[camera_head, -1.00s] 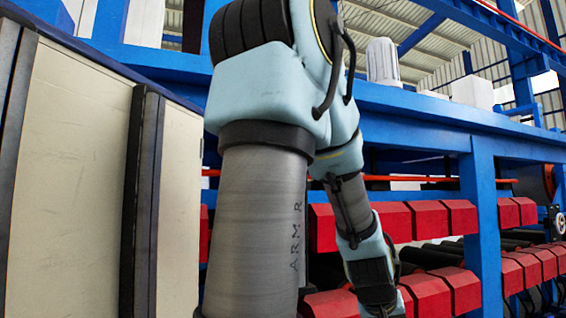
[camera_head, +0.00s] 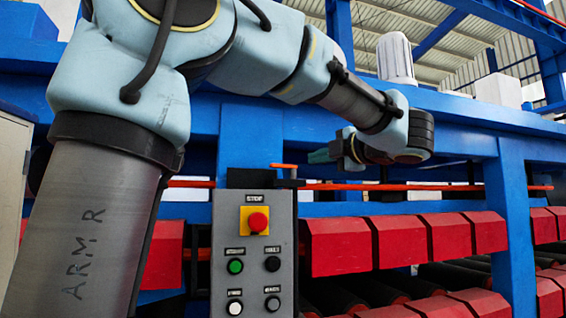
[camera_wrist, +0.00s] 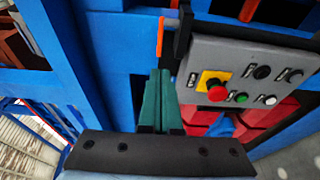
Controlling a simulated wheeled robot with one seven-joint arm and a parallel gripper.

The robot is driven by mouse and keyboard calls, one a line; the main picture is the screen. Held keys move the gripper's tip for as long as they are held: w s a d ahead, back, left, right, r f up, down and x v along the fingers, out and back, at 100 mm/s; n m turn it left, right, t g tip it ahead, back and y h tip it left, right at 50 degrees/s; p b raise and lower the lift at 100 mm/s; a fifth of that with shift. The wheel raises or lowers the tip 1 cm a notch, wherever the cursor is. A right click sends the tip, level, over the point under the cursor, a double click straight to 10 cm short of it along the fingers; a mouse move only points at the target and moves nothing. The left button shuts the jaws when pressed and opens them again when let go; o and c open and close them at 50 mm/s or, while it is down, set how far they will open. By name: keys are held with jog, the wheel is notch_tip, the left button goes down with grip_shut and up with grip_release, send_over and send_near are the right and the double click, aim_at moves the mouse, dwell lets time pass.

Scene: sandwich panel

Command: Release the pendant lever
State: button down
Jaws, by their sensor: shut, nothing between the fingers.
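The grey pendant box (camera_head: 253,285) stands upright in the lower middle of the head view. A short orange lever (camera_head: 284,166) sticks out on a black mount at its top edge. In the wrist view the orange lever (camera_wrist: 160,37) lies just beyond the fingertips, beside the pendant's grey face (camera_wrist: 235,65). My gripper (camera_head: 311,156) has green fingers and sits to the right of the lever in the head view. In the wrist view my gripper (camera_wrist: 160,72) has its fingers together and empty, pointing toward the lever. Whether they touch it I cannot tell.
The pendant carries a red stop button (camera_head: 257,222) on a yellow plate and several small buttons. Blue machine beams (camera_head: 400,209) and red blocks (camera_head: 340,246) stand behind and to the right. An orange rail (camera_head: 400,186) runs behind the pendant.

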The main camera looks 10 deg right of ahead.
aim_at(277, 166)
jog(key=p+x, duration=0.5)
jog(key=x, duration=0.7)
jog(key=shift+w+a+r+p, duration=0.1)
jog(key=shift+w+a+p, duration=0.05)
jog(key=shift+w+p, duration=0.2)
jog(key=shift+w+a, duration=0.1)
jog(key=shift+w, duration=0.25)
jog(key=shift+a+f, duration=0.1)
jog(key=shift+f, duration=0.15)
jog(key=shift+w+a+f+b, duration=0.1)
jog(key=shift+w+a+b, duration=0.25)
jog(key=shift+b, duration=0.75)
jog(key=shift+w+a, duration=0.1)
jog(key=shift+a, duration=0.15)
jog(key=shift+r, duration=0.25)
